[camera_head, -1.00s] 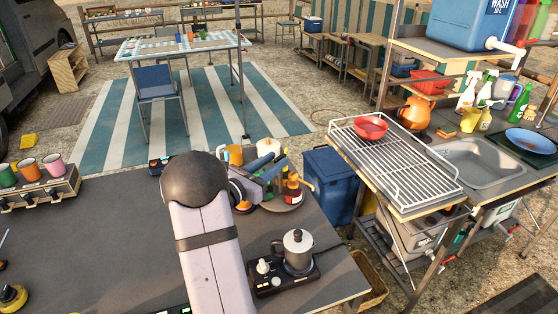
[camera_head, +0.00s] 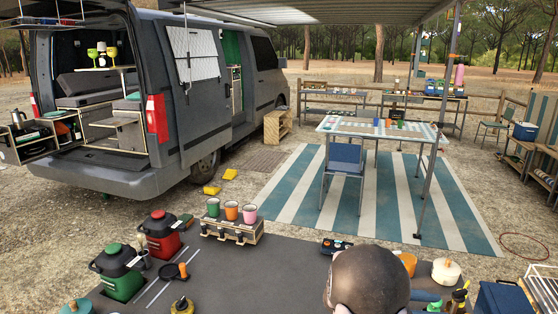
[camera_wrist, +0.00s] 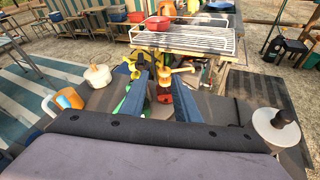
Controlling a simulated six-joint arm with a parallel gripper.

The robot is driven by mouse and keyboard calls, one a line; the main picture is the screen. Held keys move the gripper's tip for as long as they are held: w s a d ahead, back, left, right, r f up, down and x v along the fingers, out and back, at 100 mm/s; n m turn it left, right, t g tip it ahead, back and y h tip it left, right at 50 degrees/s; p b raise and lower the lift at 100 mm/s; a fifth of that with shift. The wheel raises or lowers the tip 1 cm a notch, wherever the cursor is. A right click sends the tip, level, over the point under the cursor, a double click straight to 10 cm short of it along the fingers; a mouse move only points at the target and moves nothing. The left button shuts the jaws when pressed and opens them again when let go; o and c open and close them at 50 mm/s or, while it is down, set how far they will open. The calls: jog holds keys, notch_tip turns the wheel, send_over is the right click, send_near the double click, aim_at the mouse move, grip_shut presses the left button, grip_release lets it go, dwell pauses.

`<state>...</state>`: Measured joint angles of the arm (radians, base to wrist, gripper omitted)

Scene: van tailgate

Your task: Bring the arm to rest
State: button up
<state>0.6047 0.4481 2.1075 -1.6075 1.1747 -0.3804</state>
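My gripper (camera_wrist: 163,82) shows in the wrist view as two blue fingers standing apart, with a gap between them. It is open, and I see nothing gripped. A red bottle (camera_wrist: 164,96) and yellow and orange items show in and beyond the gap, at the table's edge; I cannot tell their exact distance from the fingers.
In the head view, cups (camera_head: 231,211) and red (camera_head: 160,234) and green (camera_head: 119,272) canisters stand on the dark table (camera_head: 240,278).

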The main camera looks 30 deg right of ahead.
jog(key=a+r+m+t+y+p, duration=0.2)
jog(key=a+r+m+y+p, duration=0.3)
jog(key=a, duration=0.9)
jog(key=a+r+m+t+y+p, duration=0.15)
jog(key=a+y+p, duration=0.25)
jog(key=a+p, duration=0.75)
jog(key=a+r+m+t+y+p, duration=0.25)
jog(key=a+r+m+y, duration=0.2)
jog(key=a, duration=1.25)
notch_tip(320, 180, down, 21)
jog(key=g+b, duration=0.1)
jog(key=b, duration=2)
jog(key=shift+w+a, duration=0.15)
jog(key=shift+w, duration=0.25)
